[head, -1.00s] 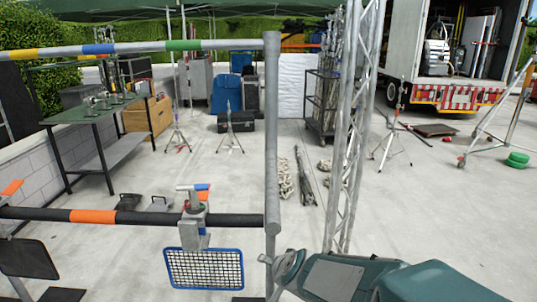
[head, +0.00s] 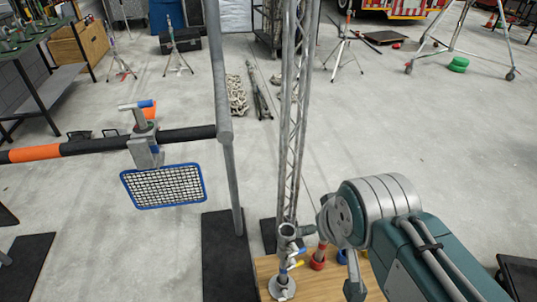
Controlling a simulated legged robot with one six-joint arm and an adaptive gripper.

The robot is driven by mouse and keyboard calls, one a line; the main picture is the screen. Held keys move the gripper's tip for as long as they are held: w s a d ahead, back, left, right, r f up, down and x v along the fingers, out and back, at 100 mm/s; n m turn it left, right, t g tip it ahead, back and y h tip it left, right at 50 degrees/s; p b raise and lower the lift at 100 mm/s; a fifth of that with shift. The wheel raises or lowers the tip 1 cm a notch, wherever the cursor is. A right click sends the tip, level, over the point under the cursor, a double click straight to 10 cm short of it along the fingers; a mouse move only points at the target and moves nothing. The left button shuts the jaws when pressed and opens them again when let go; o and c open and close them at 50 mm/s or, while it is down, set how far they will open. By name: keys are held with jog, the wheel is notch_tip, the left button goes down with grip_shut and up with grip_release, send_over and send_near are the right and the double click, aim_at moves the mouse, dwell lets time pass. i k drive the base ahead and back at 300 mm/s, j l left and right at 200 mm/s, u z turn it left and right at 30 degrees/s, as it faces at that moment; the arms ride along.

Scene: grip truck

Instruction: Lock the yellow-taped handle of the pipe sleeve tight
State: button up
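A short grey upright pipe piece with a collar (head: 287,232) stands on a wooden board, at the foot of the lattice truss. Small lever handles stick out from its side, with yellow tape (head: 295,265) and blue tape visible. They are too small to tell how each lever is turned or whether it is tight. My arm enters from the lower right and its rounded joint is right of the pipe piece, apart from it in the picture. I cannot make out my gripper's fingertips.
Red and blue round pieces (head: 318,258) stand on the wooden board (head: 340,280) beside the pipe piece. The lattice truss (head: 293,130) and a grey post (head: 224,120) rise nearby. A blue-framed mesh plate (head: 163,186) hangs from a clamp on the left bar. Open concrete floor lies right.

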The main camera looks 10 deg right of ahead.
aim_at(294, 264)
jog(key=k+z, duration=0.35)
jog(key=k+l+z, duration=0.1)
jog(key=z, duration=0.25)
jog(key=k+l+z, duration=0.2)
jog(key=z, duration=0.15)
